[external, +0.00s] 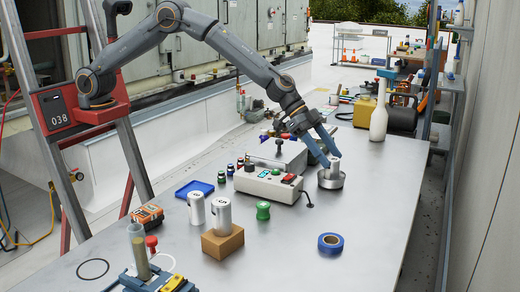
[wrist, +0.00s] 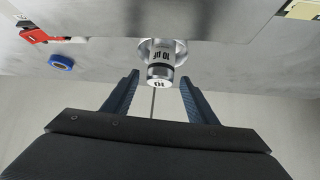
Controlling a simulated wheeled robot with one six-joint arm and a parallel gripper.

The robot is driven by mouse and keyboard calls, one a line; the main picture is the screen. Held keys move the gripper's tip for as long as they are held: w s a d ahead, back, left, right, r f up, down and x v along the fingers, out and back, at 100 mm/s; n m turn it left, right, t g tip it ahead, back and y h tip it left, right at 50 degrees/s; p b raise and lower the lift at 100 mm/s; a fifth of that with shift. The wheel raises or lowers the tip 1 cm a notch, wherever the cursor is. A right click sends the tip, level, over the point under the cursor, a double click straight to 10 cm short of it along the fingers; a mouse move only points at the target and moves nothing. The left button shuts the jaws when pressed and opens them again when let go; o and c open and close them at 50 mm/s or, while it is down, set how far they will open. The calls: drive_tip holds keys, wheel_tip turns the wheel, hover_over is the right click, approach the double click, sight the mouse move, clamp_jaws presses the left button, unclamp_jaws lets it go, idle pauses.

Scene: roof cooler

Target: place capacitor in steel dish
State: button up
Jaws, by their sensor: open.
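A small silver capacitor (external: 334,164) stands in the round steel dish (external: 331,181) at the right side of the table. In the wrist view the capacitor (wrist: 160,72) shows its dark markings, with the dish rim (wrist: 180,47) behind it. My gripper (external: 327,152) is at the capacitor's upper part, its blue fingers spread. In the wrist view the fingers (wrist: 158,90) stand apart on either side, with clear gaps to the capacitor. The dish's inner floor is mostly hidden.
A beige instrument box (external: 268,185) stands just left of the dish. Two more silver cans (external: 222,213) stand by a cardboard box (external: 222,242), one on it. Blue tape (external: 330,244) lies in front. A white bottle (external: 379,112) stands behind. The front right table is clear.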

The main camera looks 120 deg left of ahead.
drive_tip(key=b+v, duration=0.2)
drive_tip(key=v, duration=0.7)
drive_tip(key=shift+s+r, duration=0.1)
drive_tip(key=shift+s, duration=0.1)
